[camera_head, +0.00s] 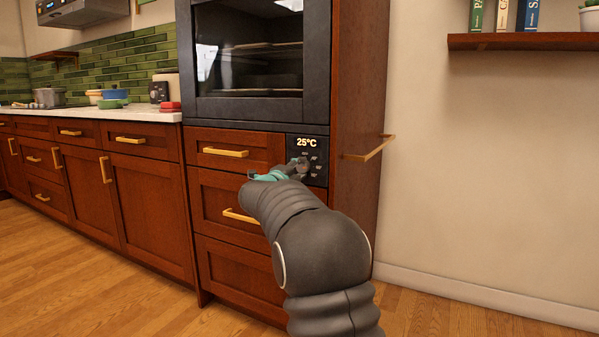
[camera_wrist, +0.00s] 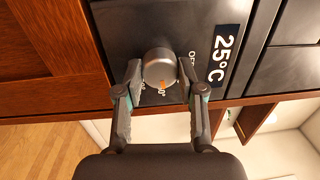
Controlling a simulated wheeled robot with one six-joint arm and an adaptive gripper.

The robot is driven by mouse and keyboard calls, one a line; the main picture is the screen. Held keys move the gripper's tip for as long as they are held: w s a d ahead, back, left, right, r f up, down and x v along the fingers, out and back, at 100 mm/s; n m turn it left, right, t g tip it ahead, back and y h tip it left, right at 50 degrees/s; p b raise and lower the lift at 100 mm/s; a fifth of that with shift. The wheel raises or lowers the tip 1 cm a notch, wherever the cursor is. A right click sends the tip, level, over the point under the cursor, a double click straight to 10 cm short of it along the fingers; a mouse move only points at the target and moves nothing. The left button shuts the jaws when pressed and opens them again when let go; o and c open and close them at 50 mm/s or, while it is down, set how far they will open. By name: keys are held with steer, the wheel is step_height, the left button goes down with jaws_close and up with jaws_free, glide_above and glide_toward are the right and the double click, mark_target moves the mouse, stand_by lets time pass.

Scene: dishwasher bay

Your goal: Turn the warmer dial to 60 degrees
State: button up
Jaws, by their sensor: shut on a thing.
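The warmer dial (camera_wrist: 159,68) is a round grey knob with a small orange mark, on a black panel (camera_wrist: 200,22). The display (camera_wrist: 224,55) on the panel reads 25°C, and it also reads 25°C in the head view (camera_head: 306,143). My gripper (camera_wrist: 160,80) has one finger on each side of the dial and is shut on it. In the head view my gripper (camera_head: 298,167) is at the panel below the display and hides most of the dial. Some of the markings around the dial are hidden by my fingers.
A dark oven (camera_head: 262,109) sits above the panel. Wooden drawers with a gold handle (camera_head: 225,152) are to the left. A gold bar (camera_head: 368,149) juts from the cabinet side at right. Open wooden floor (camera_head: 70,285) lies in front of the cabinets.

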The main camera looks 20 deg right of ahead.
steer(key=shift+m, duration=0.6)
steer(key=o, duration=1.1)
steer(key=shift+o, duration=0.2)
steer(key=v, duration=1.2)
